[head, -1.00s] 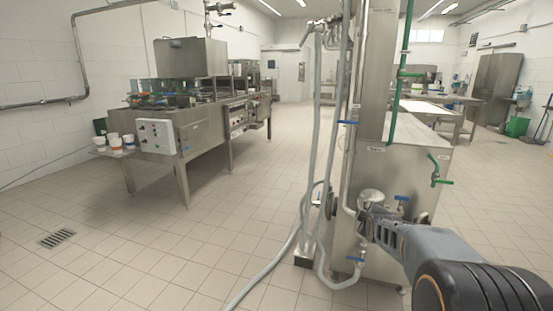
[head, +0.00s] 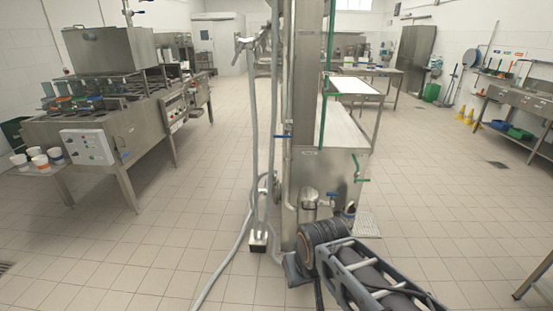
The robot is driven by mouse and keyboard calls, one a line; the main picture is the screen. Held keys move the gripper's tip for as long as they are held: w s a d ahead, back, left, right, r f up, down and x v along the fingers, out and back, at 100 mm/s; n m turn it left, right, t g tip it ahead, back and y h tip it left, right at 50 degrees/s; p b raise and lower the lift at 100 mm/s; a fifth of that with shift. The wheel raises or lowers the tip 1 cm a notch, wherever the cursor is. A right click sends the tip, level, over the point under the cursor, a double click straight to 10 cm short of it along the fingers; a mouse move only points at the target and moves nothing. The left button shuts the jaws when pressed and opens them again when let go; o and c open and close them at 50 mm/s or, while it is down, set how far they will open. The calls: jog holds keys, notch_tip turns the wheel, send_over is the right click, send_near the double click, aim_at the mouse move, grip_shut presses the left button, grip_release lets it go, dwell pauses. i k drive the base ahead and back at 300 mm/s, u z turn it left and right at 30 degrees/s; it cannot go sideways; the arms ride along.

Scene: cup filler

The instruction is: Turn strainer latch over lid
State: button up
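A small round steel housing (head: 309,201), which looks like the strainer with its lid, sits low on the front of the tall steel machine (head: 306,120). It is small in the head view, and I cannot make out a latch on it. My arm reaches in from the bottom right, and its dark ridged joint lies just below and right of the housing. My gripper's fingers cannot be made out; they seem hidden behind my own arm links. I cannot tell whether anything touches the strainer.
Grey hoses (head: 252,140) hang left of the machine and trail over the floor. A blue-handled valve (head: 333,194) and a green valve (head: 362,181) are on its right. A steel filling line (head: 125,120) with cups stands left. The tiled floor (head: 460,210) is clear on the right.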

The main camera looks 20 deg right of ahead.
aim_at(332, 195)
jog(key=k, duration=0.6)
jog(key=z, duration=0.8)
jog(key=i, duration=1.7)
jog(key=u, duration=0.55)
